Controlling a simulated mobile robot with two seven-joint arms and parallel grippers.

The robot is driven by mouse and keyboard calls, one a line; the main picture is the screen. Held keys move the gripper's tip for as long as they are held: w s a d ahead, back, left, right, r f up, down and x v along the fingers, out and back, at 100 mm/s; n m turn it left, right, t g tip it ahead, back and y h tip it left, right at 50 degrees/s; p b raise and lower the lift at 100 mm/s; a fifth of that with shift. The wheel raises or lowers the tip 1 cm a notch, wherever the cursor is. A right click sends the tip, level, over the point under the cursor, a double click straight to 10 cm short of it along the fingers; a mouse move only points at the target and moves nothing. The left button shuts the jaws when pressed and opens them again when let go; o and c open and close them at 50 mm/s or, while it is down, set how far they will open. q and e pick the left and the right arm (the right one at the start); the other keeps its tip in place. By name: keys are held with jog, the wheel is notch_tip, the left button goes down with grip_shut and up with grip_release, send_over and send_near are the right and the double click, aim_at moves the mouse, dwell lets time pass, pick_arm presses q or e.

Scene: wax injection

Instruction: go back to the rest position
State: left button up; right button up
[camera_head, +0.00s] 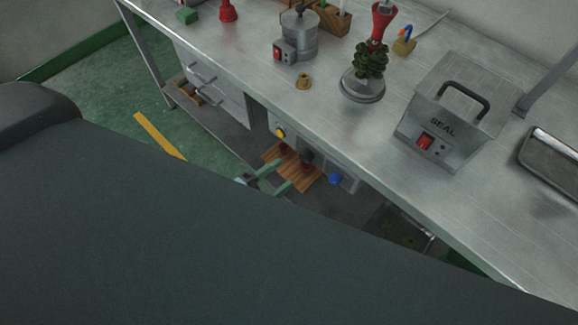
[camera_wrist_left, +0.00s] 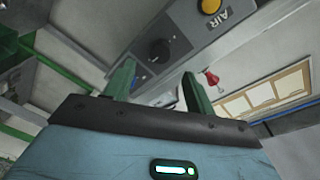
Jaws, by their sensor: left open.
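My left gripper (camera_head: 280,177) is small in the head view, low in front of the bench, with its two green fingers apart. In the left wrist view the fingers (camera_wrist_left: 158,82) stand apart with nothing held between them. The panel carries a yellow button (camera_wrist_left: 210,6) marked AIR and a black knob (camera_wrist_left: 159,50). I cannot tell the exact distance from the fingers to the panel. My right gripper does not show in either view.
Drawers (camera_head: 215,85) hang below at left. Green floor (camera_head: 105,85) is open left of the bench.

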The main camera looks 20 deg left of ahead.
pick_arm(q)
jog(key=shift+s+a, duration=0.25)
jog(key=shift+s, duration=0.2)
jog(key=s+a+f+n+g+y+p, duration=0.1)
jog(key=s+f+n+g+y+p, duration=0.1)
jog(key=s+n, duration=0.5)
jog(key=s+a+f+n+g+y+p, duration=0.1)
jog(key=s+f+n+g+y, duration=0.2)
jog(key=s, duration=1.1)
jog(key=n+g, duration=0.2)
jog(key=n, duration=0.2)
jog(key=shift+a+f+n+y+p, duration=0.3)
jog(key=shift+a+y+p, duration=0.1)
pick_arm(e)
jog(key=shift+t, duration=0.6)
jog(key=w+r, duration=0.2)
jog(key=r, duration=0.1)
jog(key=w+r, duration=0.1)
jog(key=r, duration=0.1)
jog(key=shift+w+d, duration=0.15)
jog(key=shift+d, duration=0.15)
